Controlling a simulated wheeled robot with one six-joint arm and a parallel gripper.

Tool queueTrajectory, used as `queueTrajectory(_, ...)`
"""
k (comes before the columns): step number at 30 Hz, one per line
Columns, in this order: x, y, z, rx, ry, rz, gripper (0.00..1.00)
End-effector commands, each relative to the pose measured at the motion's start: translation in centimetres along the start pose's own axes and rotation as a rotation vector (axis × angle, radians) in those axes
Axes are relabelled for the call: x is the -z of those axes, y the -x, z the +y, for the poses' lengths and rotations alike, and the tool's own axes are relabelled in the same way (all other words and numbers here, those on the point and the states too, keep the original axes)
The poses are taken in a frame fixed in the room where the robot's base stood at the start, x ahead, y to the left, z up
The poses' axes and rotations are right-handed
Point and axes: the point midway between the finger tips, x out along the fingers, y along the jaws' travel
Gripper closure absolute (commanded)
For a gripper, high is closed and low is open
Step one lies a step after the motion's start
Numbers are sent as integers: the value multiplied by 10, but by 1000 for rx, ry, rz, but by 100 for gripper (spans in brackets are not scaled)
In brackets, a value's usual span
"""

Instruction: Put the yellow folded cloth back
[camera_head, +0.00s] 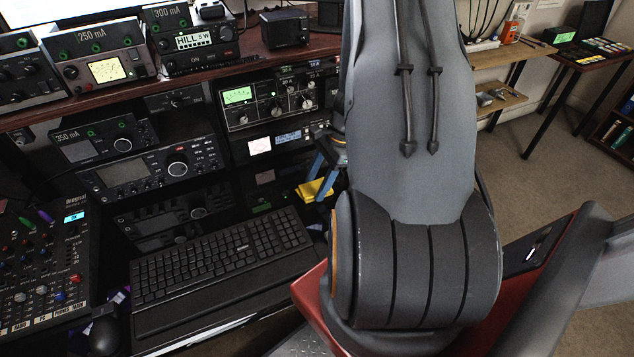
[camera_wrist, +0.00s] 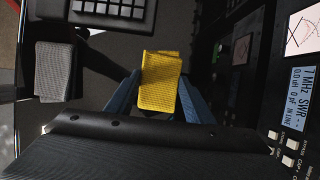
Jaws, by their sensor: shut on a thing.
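The yellow folded cloth (camera_wrist: 160,84) is between the two blue fingers of my gripper (camera_wrist: 158,92) in the wrist view, held off the surface. In the head view the yellow cloth (camera_head: 314,190) shows just past the right end of the keyboard, partly hidden by my arm. The blue fingers of my gripper (camera_head: 324,176) show above it there, and the rest of my gripper is hidden behind my arm. A grey folded cloth (camera_wrist: 55,70) lies at the left in the wrist view.
A black keyboard (camera_head: 222,256) lies on the desk, with a mixer (camera_head: 42,265) and a mouse (camera_head: 104,334) to its left. Stacked radio units (camera_head: 160,170) stand behind it. Radio front panels with a lit display (camera_wrist: 303,85) stand close at the right in the wrist view.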

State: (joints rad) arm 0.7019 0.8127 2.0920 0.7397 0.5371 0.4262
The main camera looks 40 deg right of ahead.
Motion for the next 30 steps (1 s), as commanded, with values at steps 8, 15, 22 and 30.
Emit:
queueTrajectory(8,1,-2,0,0,0,0,42)
queueTrajectory(15,1,-2,0,0,0,0,34)
queueTrajectory(22,0,4,-1,2,1,0,34)
queueTrajectory(30,1,47,-2,5,1,2,34)
